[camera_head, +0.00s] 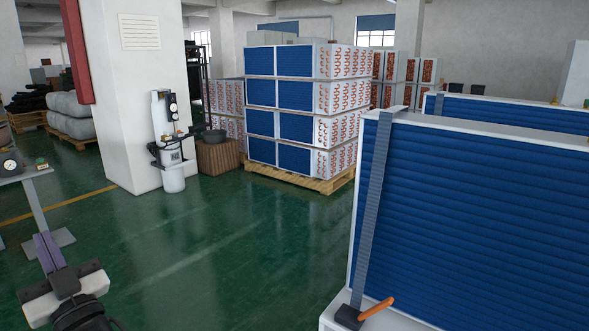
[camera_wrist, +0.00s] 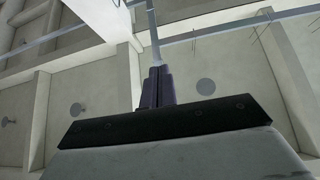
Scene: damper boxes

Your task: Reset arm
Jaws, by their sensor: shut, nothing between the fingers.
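My gripper (camera_head: 42,240) is at the lower left of the head view, held above the green floor. Its slim purple-grey fingers are shut together with nothing between them, pointing up in the picture. In the wrist view the gripper (camera_wrist: 158,70) shows its closed fingers against the ceiling. It is well apart from the large blue-finned unit (camera_head: 470,220) at the right. A grey strap (camera_head: 375,190) runs down that unit's left edge to a dark fitting with an orange handle (camera_head: 377,308).
Stacked blue-fronted boxes (camera_head: 295,95) stand on a wooden pallet (camera_head: 300,179) at the back. A white pillar (camera_head: 125,80), a gauge stand (camera_head: 168,140) and a bench with a gauge (camera_head: 10,167) are to the left. The green floor between is clear.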

